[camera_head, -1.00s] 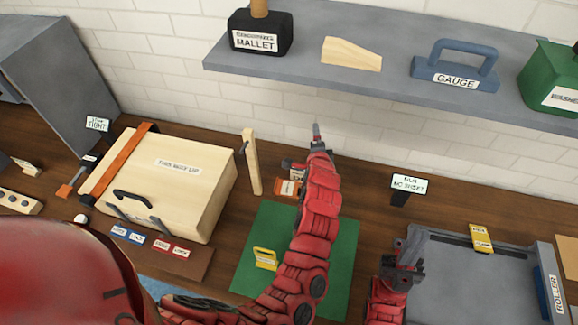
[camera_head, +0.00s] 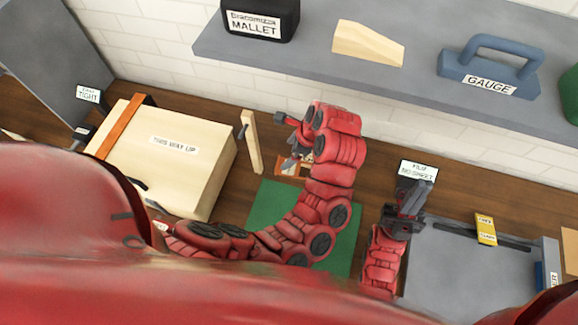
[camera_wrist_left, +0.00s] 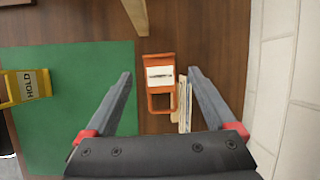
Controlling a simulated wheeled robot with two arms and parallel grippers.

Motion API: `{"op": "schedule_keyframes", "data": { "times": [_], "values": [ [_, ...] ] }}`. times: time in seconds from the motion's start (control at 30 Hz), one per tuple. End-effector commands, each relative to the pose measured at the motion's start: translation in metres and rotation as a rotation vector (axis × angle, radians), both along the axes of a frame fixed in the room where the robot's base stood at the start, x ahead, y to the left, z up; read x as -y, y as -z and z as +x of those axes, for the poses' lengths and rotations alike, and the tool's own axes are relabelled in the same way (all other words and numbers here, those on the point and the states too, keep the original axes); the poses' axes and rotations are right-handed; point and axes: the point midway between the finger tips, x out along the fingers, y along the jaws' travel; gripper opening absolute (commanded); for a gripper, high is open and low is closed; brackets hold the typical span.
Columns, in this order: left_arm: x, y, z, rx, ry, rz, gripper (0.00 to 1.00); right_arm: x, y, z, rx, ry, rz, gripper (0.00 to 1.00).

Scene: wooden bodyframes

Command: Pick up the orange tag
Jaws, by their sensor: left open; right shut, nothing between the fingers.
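The orange tag (camera_wrist_left: 160,77) lies on the wooden bench just past the edge of the green mat, in the left wrist view. It has a white label and an open loop at its lower end. In the head view the orange tag (camera_head: 290,167) is partly hidden by my left arm. My left gripper (camera_wrist_left: 160,85) is open over it, with one finger on each side and the tag between them in the picture; I cannot tell the height gap. In the head view my left gripper (camera_head: 291,155) points down near the tag. My right gripper (camera_head: 412,203) is shut and empty near the grey tray.
Thin pale and blue pieces (camera_wrist_left: 185,105) stand beside the tag, near the right finger. A yellow HOLD tag (camera_wrist_left: 27,86) lies on the green mat (camera_wrist_left: 80,60). A wooden post (camera_head: 251,142) stands behind. The brick wall and shelf (camera_head: 300,62) bound the back.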

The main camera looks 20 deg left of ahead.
Motion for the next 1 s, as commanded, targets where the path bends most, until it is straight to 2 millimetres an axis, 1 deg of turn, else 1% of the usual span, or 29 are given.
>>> {"op": "schedule_keyframes", "data": {
  "times": [0.03, 0.1, 0.2, 0.37, 0.47, 0.6, 0.7, 0.83, 1.0],
  "values": [
    [-0.007, 0.009, -0.002, -0.009, -0.003, 0.004, 0.90, 0.000, -0.005, 0.000, 0.000, 0.000, 0.000, 0.00],
    [-0.011, 0.022, -0.001, -0.010, -0.002, 0.001, 0.90, 0.000, -0.009, 0.000, 0.000, 0.000, 0.000, 0.00],
    [-0.016, 0.035, 0.001, -0.006, -0.002, 0.002, 0.90, 0.000, -0.012, 0.000, 0.000, 0.000, 0.000, 0.00],
    [-0.019, 0.046, 0.002, -0.003, 0.001, 0.001, 0.90, 0.000, -0.014, 0.000, 0.000, 0.000, 0.000, 0.00],
    [-0.023, 0.053, 0.000, -0.008, -0.001, 0.000, 0.90, 0.000, -0.021, 0.000, 0.000, 0.000, 0.000, 0.00],
    [-0.030, 0.071, -0.001, -0.008, -0.001, -0.001, 0.90, 0.000, -0.032, 0.000, 0.000, 0.000, 0.000, 0.00],
    [-0.036, 0.083, 0.002, -0.002, -0.002, 0.002, 0.90, 0.000, -0.033, 0.000, 0.000, 0.000, 0.000, 0.00],
    [-0.037, 0.093, 0.001, -0.004, 0.000, 0.001, 0.90, 0.000, -0.034, 0.000, 0.000, 0.000, 0.000, 0.00],
    [-0.037, 0.094, 0.002, -0.001, 0.001, 0.000, 0.90, 0.000, -0.034, 0.000, 0.000, 0.000, 0.000, 0.00]
  ]
}}
